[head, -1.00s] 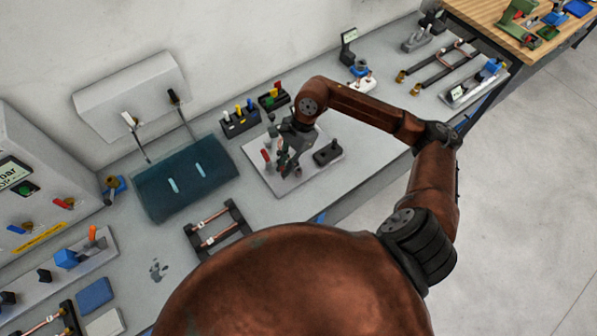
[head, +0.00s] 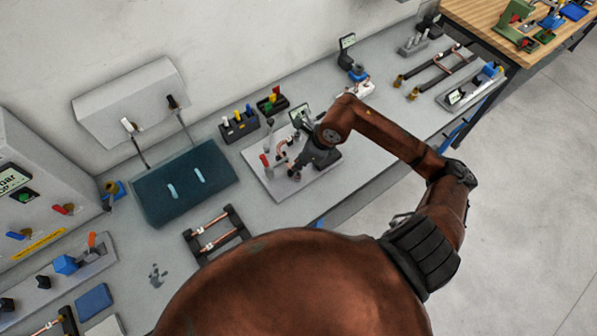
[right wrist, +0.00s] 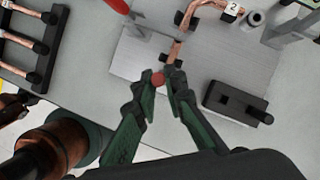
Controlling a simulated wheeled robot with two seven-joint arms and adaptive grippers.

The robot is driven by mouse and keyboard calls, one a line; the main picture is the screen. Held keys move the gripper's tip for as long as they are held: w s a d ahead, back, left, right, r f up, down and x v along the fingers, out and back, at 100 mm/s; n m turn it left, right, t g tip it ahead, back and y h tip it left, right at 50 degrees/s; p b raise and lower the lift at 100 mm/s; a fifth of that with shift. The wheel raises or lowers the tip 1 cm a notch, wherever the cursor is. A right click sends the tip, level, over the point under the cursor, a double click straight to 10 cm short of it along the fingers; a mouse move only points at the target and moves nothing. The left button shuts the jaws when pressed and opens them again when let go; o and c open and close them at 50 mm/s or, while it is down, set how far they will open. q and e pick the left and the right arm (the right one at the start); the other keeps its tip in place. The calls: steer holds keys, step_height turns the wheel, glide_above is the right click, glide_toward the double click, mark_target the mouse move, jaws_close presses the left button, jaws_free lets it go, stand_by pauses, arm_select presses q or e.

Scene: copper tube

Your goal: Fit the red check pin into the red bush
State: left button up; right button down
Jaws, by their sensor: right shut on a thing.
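My right gripper (right wrist: 166,83) is shut, with a round red end between its fingertips, apparently the red check pin (right wrist: 157,78) seen end-on. In the head view the right gripper (head: 294,172) is low over the front of the light fixture plate (head: 262,182); the pin is too small to make out there. A bent copper tube (right wrist: 181,40) lies on the plate just beyond the fingertips in the right wrist view. I cannot pick out the red bush; the fingers may hide it. My left gripper is not in view.
A red-handled clamp (head: 265,160) stands on the plate's left side, and a dark block (right wrist: 236,103) is right of the gripper. A rack of coloured pins (head: 238,126) and a small coloured rack (head: 272,104) stand behind. A teal mat (head: 150,207) lies left.

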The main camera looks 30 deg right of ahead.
step_height(320, 180, down, 5)
steer(key=shift+r+b, duration=0.1)
steer(key=shift+b, duration=1.1)
steer(key=shift+r, duration=0.15)
steer(key=c, duration=2)
jaws_free()
steer(key=shift+r, duration=0.15)
steer(key=b+v, duration=0.1)
steer(key=v, duration=1)
steer(key=shift+s+d+r, duration=0.15)
steer(key=shift+s+r, duration=0.05)
steer(key=shift+r, duration=0.1)
